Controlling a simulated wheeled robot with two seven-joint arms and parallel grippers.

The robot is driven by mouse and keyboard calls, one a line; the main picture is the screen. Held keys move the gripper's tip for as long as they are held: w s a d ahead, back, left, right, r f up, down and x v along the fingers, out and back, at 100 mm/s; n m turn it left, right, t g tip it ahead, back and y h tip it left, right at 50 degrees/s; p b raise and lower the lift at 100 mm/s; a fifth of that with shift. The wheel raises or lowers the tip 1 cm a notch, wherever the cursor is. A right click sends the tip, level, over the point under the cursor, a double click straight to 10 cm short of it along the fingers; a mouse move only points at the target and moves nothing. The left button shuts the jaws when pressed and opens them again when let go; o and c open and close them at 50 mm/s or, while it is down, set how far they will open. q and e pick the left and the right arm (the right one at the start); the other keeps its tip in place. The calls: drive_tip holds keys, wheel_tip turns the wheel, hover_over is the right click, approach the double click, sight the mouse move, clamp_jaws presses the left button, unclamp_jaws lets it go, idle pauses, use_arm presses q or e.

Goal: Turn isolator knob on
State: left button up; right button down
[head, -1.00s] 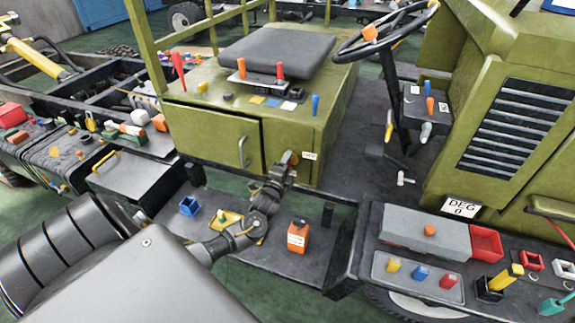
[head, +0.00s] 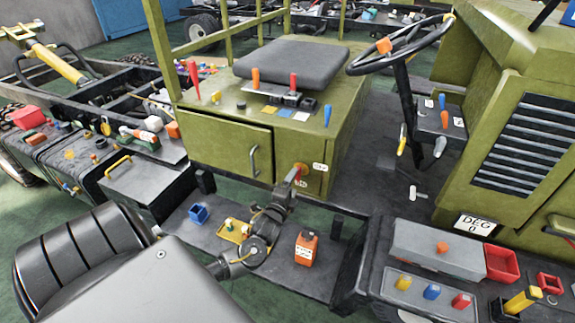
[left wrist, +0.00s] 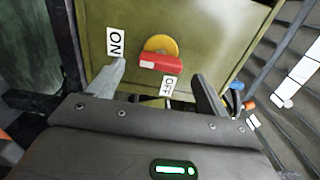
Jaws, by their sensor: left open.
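The isolator knob has a red handle (left wrist: 160,62) on a yellow round plate (left wrist: 160,44), on the side of the green seat box. In the left wrist view, an ON label (left wrist: 115,42) is to its left and an OFF label (left wrist: 168,86) below it. The handle lies nearly crosswise in that view. My left gripper (left wrist: 160,72) is open, with one finger on each side of the knob in the picture; I see no clear contact. In the head view the left gripper (head: 290,182) is at the box's lower corner, partly covering the knob. My right gripper is not seen.
The green seat box (head: 225,140) has a door with a handle and levers on top. A steering wheel (head: 400,45) stands to the right.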

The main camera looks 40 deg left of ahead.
use_arm(q)
drive_tip(key=shift+b+v, duration=0.35)
drive_tip(key=shift+v, duration=2.4)
